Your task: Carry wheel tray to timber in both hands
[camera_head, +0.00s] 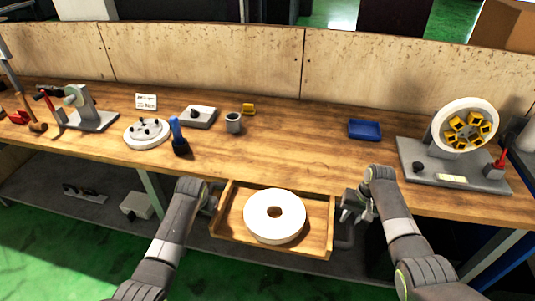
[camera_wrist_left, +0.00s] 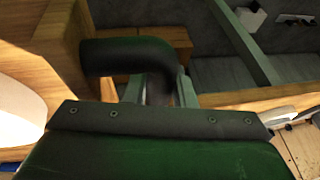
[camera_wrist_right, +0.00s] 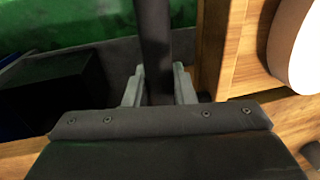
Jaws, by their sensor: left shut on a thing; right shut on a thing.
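The wooden wheel tray (camera_head: 232,229) is at the front edge of the workbench, in the middle of the head view. A white grinding wheel (camera_head: 262,229) with a centre hole lies flat in it. My left gripper (camera_head: 212,198) is at the tray's left side, shut on its dark bent handle (camera_wrist_left: 125,55). My right gripper (camera_head: 350,208) is at the right side, shut on the other dark handle (camera_wrist_right: 155,40). The wheel's edge also shows in both wrist views. The head view does not clearly show whether the tray touches the bench.
The wooden workbench (camera_head: 290,135) carries a grinder with a white wheel (camera_head: 465,125) at right and a blue tray (camera_head: 365,130). At left are a round white plate with knobs (camera_head: 148,133), a blue-handled tool (camera_head: 178,138) and a grey cup (camera_head: 233,123). The bench's middle is clear.

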